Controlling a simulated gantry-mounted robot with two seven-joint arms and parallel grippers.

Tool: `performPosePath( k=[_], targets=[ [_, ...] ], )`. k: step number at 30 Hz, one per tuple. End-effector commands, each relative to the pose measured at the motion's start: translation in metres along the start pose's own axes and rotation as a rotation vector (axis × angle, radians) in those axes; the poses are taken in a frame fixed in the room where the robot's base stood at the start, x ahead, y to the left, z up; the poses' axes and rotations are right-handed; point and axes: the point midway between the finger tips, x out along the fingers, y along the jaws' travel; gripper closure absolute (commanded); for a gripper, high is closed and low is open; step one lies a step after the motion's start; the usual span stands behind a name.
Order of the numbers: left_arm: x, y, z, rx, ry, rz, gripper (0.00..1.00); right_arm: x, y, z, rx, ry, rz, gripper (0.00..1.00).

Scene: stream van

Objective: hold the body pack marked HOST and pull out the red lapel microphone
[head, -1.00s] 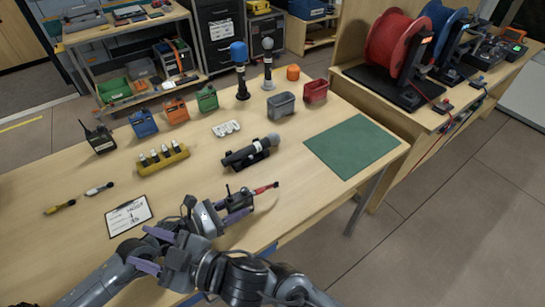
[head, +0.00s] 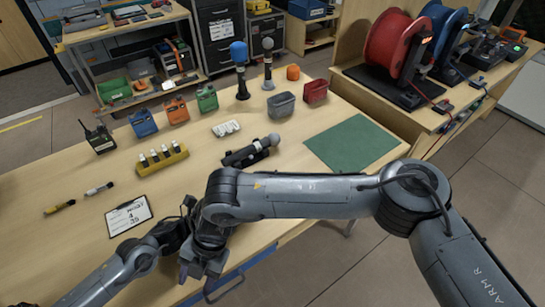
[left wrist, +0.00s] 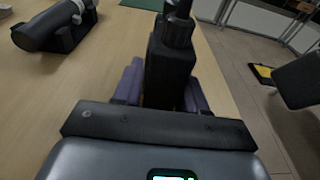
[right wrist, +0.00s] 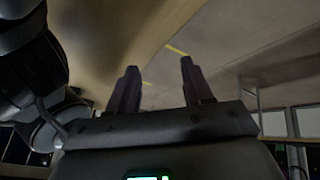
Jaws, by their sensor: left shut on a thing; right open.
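My left gripper (left wrist: 163,84) is shut on a black body pack (left wrist: 171,62), whose dark connector stands up at its end in the left wrist view. No HOST marking can be read on it. In the head view my right arm hides the pack and most of my left gripper. The red lapel microphone cannot be seen in any view now. My right gripper (head: 197,277) is open and empty at the near edge of the bench. Its spread fingers (right wrist: 160,88) also show with nothing between them in the right wrist view.
A handheld microphone in a black cradle (head: 240,157) lies beyond my right arm. A clipboard (head: 129,216), a yellow battery holder (head: 163,160) and a green mat (head: 352,144) lie on the bench (head: 90,238). Red and blue cable reels stand at the right.

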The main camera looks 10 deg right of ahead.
Motion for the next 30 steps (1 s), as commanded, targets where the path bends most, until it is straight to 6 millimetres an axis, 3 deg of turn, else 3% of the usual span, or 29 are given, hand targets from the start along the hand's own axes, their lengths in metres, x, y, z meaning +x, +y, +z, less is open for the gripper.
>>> performPosePath(
  k=[1,6,12,16,22,30],
  targets=[
    [0.000,0.000,-0.001,-0.001,0.002,0.000,0.93,-0.021,-0.008,0.024,0.023,-0.065,-0.043,0.50],
    [0.000,0.000,-0.001,-0.001,0.002,0.000,0.93,-0.096,-0.037,0.085,0.146,-0.236,-0.154,0.50],
    [0.000,0.000,-0.001,-0.001,0.002,0.000,0.93,-0.192,-0.062,0.128,0.334,-0.400,-0.181,0.50],
    [0.000,0.000,-0.001,-0.001,0.002,0.000,0.93,-0.244,-0.068,0.146,0.483,-0.480,-0.113,0.50],
    [0.000,0.000,-0.001,-0.001,0.001,0.000,0.93,-0.270,-0.059,0.163,0.656,-0.513,0.043,0.50],
    [0.000,0.000,-0.001,-0.001,0.001,-0.001,0.93,-0.269,-0.054,0.173,0.721,-0.513,0.113,0.50]
  ],
)
